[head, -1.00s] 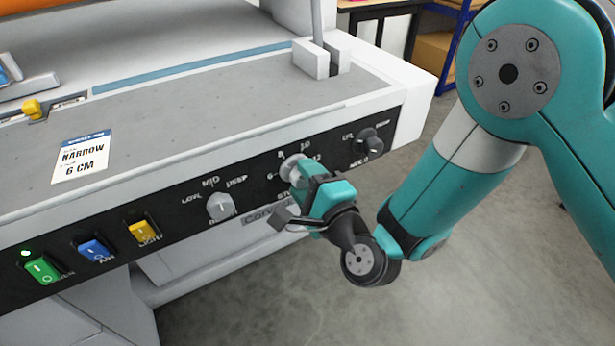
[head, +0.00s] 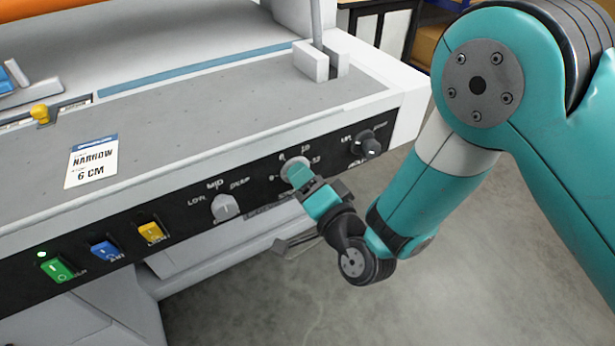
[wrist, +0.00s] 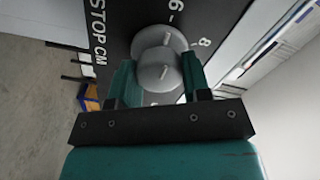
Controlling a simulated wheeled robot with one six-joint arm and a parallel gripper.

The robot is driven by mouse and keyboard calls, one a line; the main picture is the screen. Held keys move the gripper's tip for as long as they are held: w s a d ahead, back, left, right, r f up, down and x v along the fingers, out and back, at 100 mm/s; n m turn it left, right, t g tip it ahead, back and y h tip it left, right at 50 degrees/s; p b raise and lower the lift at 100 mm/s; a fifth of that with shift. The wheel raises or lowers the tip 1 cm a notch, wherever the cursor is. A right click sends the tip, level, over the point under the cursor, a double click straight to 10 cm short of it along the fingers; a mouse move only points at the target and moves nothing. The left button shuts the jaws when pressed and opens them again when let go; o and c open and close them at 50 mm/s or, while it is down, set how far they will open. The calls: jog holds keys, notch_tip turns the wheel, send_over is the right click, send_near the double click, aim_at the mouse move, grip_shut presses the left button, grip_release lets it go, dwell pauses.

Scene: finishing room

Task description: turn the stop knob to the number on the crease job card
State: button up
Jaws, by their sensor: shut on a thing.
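The job card (head: 92,161) lies on the grey bed at the left and reads NARROW 6 CM. The stop knob (head: 289,167) is a light grey round knob on the black front panel, partly covered by my gripper. My gripper (head: 299,174) is shut on it. In the wrist view, the stop knob (wrist: 160,72) sits between the two teal fingers of my gripper (wrist: 158,85). The numbers 6 and 8 show beside it, with STOP CM to the left. A white mark on the knob slants toward the upper right; I cannot tell its exact number.
A grey knob marked LOW, MID, DEEP (head: 224,207) is left of the stop knob, and a dark knob (head: 370,147) is right. Green (head: 57,270), blue (head: 106,251) and yellow (head: 151,233) switches line the panel. Open floor lies in front.

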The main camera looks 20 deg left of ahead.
jog(key=shift+a+n, duration=0.15)
jog(key=shift+n, duration=0.15)
jog(key=o, duration=0.9)
